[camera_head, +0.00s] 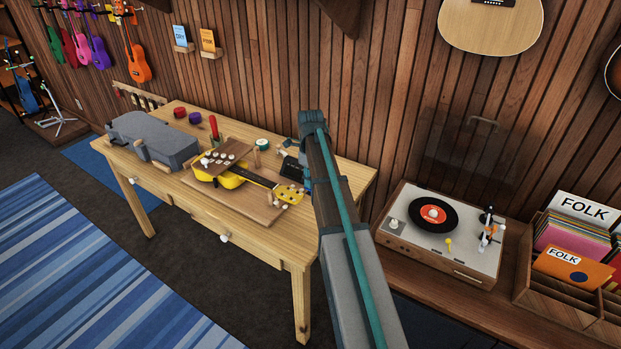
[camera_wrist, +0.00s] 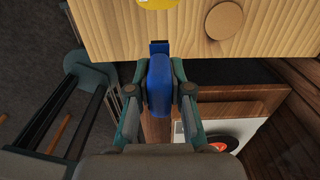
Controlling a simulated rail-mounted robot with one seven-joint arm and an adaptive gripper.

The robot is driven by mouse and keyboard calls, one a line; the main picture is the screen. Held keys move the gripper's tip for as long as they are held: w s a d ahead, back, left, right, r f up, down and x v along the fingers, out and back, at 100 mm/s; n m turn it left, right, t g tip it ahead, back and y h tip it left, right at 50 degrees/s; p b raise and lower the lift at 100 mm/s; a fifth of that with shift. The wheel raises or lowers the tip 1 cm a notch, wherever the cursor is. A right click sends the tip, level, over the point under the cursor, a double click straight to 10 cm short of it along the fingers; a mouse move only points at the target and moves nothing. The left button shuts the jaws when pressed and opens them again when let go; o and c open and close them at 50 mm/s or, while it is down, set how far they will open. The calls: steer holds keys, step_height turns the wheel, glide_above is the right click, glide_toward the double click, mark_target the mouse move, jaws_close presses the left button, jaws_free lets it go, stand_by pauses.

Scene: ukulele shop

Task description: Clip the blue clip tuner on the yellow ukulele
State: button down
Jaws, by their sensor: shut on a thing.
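The yellow ukulele (camera_head: 228,180) lies on a brown board on the wooden table in the head view. Its neck points right, and its yellow headstock (camera_head: 290,194) is at the board's right end. In the wrist view, my gripper (camera_wrist: 159,88) is shut on the blue clip tuner (camera_wrist: 159,72), with a finger on each side. The tuner is near the table's edge in that view. A bit of yellow (camera_wrist: 157,3) shows at the top edge, apart from the tuner; I cannot tell which part it is. In the head view my arm hides the gripper's fingers and the tuner.
The table (camera_head: 262,240) also holds a grey case (camera_head: 150,137), red and purple round items, a red-handled tool (camera_head: 213,127) and a small black item. A record player (camera_head: 440,235) stands right of my arm. A wood-plank wall rises behind the table.

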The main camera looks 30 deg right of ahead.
mark_target(310, 193)
steer(key=shift+f+b, duration=1.5)
steer(key=shift+f, duration=1.7)
steer(key=shift+w+a+p, duration=0.4)
steer(key=shift+w+a, duration=0.2)
steer(key=shift+w, duration=0.35)
steer(key=shift+w+a+p, duration=0.35)
steer(key=shift+w+a, duration=0.2)
steer(key=shift+w, duration=0.35)
stand_by(3.0)
